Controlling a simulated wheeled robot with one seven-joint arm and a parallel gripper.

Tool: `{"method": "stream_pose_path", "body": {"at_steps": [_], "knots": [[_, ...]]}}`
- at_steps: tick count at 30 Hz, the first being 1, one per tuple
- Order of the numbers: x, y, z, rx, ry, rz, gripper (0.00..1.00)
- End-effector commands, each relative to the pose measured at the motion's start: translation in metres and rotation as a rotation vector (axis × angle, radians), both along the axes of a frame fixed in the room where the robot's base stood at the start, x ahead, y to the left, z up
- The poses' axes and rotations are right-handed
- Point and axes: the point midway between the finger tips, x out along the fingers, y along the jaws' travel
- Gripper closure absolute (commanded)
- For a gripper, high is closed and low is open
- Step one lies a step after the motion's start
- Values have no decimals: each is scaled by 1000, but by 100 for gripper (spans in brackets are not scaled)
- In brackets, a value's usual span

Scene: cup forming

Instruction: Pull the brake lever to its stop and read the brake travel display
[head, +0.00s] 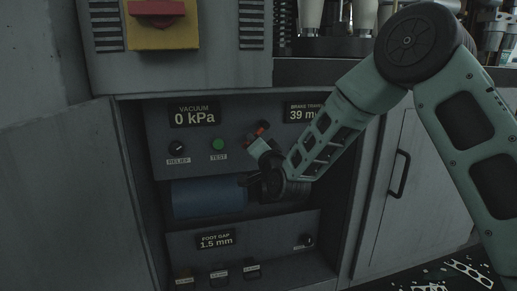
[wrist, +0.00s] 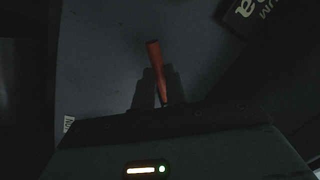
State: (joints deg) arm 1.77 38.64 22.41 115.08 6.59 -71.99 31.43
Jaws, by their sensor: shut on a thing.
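The red brake lever (wrist: 158,70) stands out between my gripper's fingers in the wrist view. My gripper (wrist: 155,90) is shut on it, with a dark finger on each side. In the head view my gripper (head: 260,138) is in front of the upper panel, and a small red part shows at its tip. The brake travel display (head: 297,113) is at the upper right of that panel. It reads 39, with the unit cut off, as my arm covers its right part. The lever's base is hidden.
The vacuum display (head: 194,114) reads 0 kPa, above a relief knob (head: 177,149) and a green test button (head: 218,144). A blue cylinder (head: 208,198) lies below. The foot gap display (head: 216,241) reads 1.5 mm. An open cabinet door (head: 60,190) stands at the left.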

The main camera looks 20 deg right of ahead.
Motion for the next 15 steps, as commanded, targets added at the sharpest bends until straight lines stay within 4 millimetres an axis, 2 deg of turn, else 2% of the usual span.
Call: {"method": "stream_pose_path", "body": {"at_steps": [6,15], "knots": [[0,4,5,123,-2,-1,100],[0,8,11,202,-5,1,100]]}}
